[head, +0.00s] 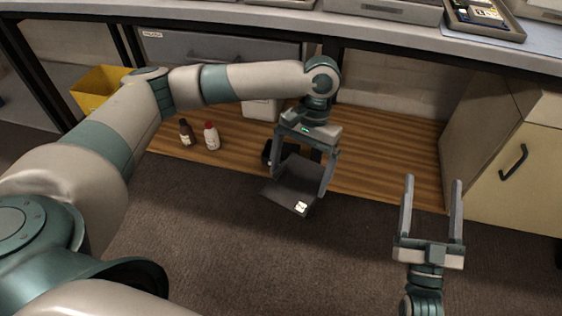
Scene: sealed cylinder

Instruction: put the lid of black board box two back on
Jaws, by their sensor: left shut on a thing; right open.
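A black square lid (285,195) with a small white label near its front corner is held tilted just in front of the wooden floor board. The label's mark is too small to read. My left gripper (300,186) reaches down with its fingers on two opposite sides of the lid, shut on it. Behind the gripper, a dark box (267,153) shows in part on the wooden board; the gripper and lid hide most of it, and I cannot read a number on it. My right gripper (433,180) is open and empty over the carpet at the right.
A brown bottle (186,133) and a white bottle with a red cap (211,136) stand left on the wooden board (385,150). A yellow bin (97,88) is further left. A cream cabinet (515,140) stands right. The bench (390,46) overhangs the board. The carpet in front is clear.

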